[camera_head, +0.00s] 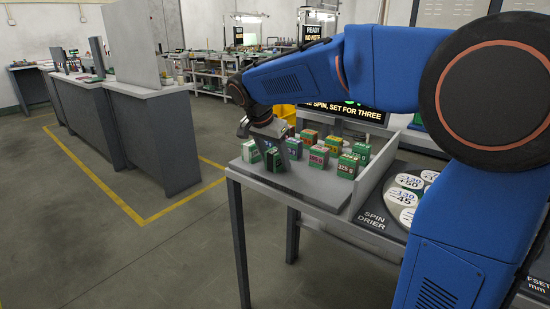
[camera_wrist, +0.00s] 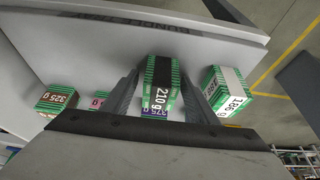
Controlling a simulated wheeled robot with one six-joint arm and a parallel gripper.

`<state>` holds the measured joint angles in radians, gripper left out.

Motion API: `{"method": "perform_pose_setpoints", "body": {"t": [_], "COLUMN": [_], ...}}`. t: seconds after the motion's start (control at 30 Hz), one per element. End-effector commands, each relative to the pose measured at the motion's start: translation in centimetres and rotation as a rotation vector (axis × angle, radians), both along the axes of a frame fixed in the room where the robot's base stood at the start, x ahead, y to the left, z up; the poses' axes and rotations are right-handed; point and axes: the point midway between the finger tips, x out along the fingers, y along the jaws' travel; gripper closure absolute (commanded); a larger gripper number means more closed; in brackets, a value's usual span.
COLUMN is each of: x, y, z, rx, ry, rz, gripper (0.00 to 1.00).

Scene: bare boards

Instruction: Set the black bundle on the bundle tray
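The black bundle (camera_wrist: 161,72) is a green block with a black band and a "210 g" label. In the wrist view it stands between the two fingers of my gripper (camera_wrist: 160,78), which lie close along its sides. I cannot tell whether they press on it. In the head view the black bundle (camera_head: 272,161) shows at the near left of the grey table top, under my gripper (camera_head: 281,152).
A white-banded bundle (camera_wrist: 228,92) marked "186 g" stands to the right, close to one finger. Several other bundles, such as a pink-banded one (camera_head: 318,159), stand right of my gripper. A raised panel (camera_head: 376,178) edges the table, beside the spin drier (camera_head: 390,215).

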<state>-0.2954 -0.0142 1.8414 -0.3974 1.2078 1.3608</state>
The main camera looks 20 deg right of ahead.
Motion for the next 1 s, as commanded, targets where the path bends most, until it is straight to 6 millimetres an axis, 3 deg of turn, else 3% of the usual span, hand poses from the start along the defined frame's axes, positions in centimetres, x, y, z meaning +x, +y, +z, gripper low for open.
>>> {"method": "perform_pose_setpoints", "body": {"t": [0.37,1.0], "x": [0.0,-2.4], "y": [0.2,3.4], "z": [0.7,10.3], "rx": [0.001,0.0], "ry": [-0.003,-0.002], "rz": [0.001,0.001], "gripper": [0.47,0.47]}}
